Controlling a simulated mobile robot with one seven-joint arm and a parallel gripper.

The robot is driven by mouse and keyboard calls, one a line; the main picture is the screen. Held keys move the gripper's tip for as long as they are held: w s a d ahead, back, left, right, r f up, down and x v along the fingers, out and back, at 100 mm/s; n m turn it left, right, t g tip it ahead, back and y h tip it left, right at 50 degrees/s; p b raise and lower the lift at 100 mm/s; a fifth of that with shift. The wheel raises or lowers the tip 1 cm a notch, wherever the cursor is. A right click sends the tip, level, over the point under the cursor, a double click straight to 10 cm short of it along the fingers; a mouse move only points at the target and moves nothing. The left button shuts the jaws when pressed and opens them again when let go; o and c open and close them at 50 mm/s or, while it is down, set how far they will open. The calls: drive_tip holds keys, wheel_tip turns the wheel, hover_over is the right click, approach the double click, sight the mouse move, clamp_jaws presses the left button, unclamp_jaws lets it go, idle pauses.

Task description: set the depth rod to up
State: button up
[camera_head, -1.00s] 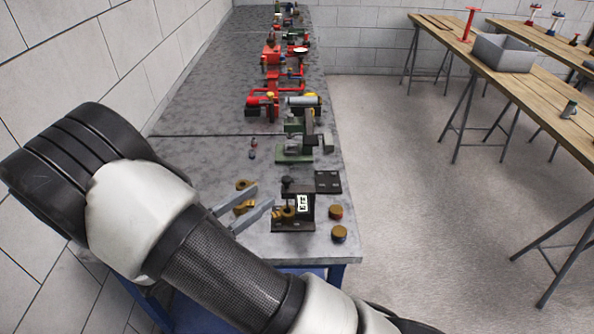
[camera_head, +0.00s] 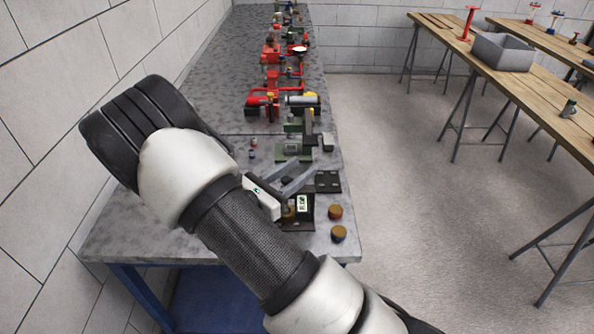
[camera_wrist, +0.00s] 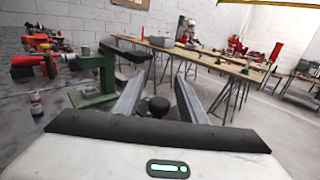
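A small dark stand (camera_head: 298,226) with a white label (camera_head: 303,202) sits near the front edge of the grey bench. Its upper left part is hidden behind my gripper (camera_head: 303,168) in the head view. In the wrist view a round black knob (camera_wrist: 158,104) shows between the two fingers of my gripper (camera_wrist: 160,78). It looks like the top of the depth rod, but its shaft is hidden. The fingers are apart with gaps on both sides of the knob. I cannot tell how high the rod is set.
A green machine (camera_head: 295,148) stands just behind the stand; it also shows at left in the wrist view (camera_wrist: 95,78). Two brass-coloured discs (camera_head: 335,212) lie right of the stand. A dark plate (camera_head: 328,181) lies behind. Red pump parts (camera_head: 270,98) stand farther back.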

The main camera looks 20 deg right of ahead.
clamp_jaws()
wheel_tip(320, 180, up, 5)
drive_tip(key=p, duration=0.3)
drive_tip(key=shift+r, duration=0.1)
unclamp_jaws()
drive_tip(key=shift+a, duration=0.1)
drive_tip(key=v, duration=1.7)
drive_tip(key=shift+b, duration=0.4)
